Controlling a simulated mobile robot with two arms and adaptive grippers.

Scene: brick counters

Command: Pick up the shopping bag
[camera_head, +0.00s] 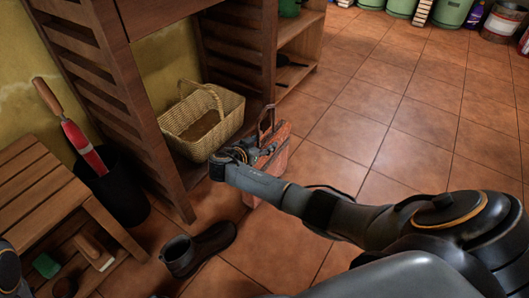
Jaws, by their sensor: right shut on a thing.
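The shopping bag (278,158) is reddish-orange with a dark handle standing up from its top. It is upright by the wooden shelf, just right of the wicker basket. My right arm reaches in from the lower right, and my right gripper (258,151) is shut on the bag near its upper part. The gripper and wrist hide the bag's left side. I cannot tell whether the bag's bottom touches the floor. My left gripper is not in view; a dark rounded part at the lower left edge may be my left arm.
A wicker basket (203,118) stands on the shelf's (130,90) low board. A dark boot (200,248) stands on the tiles below my wrist. A wooden bench (42,190) and a black bin (120,190) are at left. Open tiled floor (400,110) lies to the right.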

